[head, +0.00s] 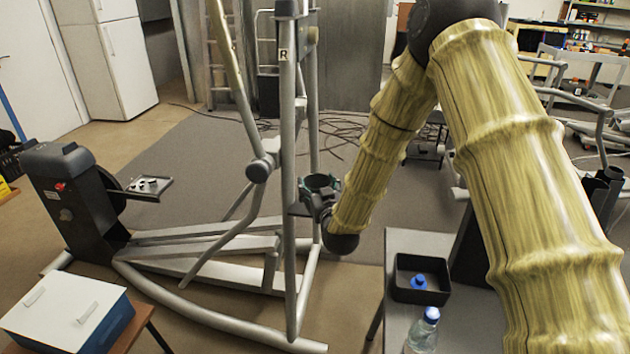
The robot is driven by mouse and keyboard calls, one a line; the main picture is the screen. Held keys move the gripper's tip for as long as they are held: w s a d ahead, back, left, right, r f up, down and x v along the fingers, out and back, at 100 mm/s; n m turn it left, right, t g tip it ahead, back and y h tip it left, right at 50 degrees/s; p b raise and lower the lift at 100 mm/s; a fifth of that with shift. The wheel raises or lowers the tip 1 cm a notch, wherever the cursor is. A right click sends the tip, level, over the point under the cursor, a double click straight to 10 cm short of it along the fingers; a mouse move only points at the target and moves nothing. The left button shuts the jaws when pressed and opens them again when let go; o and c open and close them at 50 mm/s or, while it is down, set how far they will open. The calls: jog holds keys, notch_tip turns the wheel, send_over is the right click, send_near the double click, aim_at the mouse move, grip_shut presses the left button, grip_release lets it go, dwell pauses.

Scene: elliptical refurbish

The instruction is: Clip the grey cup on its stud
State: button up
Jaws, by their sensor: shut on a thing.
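The grey cup (320,182) shows as a dark, open-topped ring beside the silver upright post of the elliptical (289,150). My gripper (318,200) is shut on the cup, at the end of my arm reaching in from the right. The cup looks about upright, with its opening facing up. A small dark piece (298,209) shows between the post and my gripper; I cannot tell whether it is the stud or a part of the gripper. I cannot tell whether the cup touches the post.
A grey table (400,244) at lower right bears a black bin (420,294) with a blue-capped item and a clear bottle (423,335). A white-lidded box (65,308) stands at lower left. A small tray (150,187) holds small parts. Cables (345,125) lie on the floor behind.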

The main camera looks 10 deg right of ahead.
aim_at(316, 186)
jog(key=w+r+b, duration=0.3)
jog(key=w+b, duration=0.1)
jog(key=w, duration=0.2)
jog(key=shift+m+h, duration=0.3)
jog(key=shift+s+d+f+b, duration=0.15)
jog(key=shift+f+b, duration=0.3)
jog(key=shift+f, duration=0.55)
jog(key=shift+s+d+f+b, duration=0.15)
jog(key=shift+f+b, duration=0.25)
jog(key=shift+f, duration=0.6)
jog(key=shift+w, duration=0.15)
jog(key=shift+s, duration=0.2)
jog(key=shift+f+b, duration=0.9)
jog(key=shift+f, duration=0.4)
dwell(1.5)
jog(key=o, duration=1.3)
jog(key=shift+o, duration=0.2)
jog(key=shift+s, duration=0.1)
jog(key=s, duration=1.1)
jog(key=shift+s, duration=0.4)
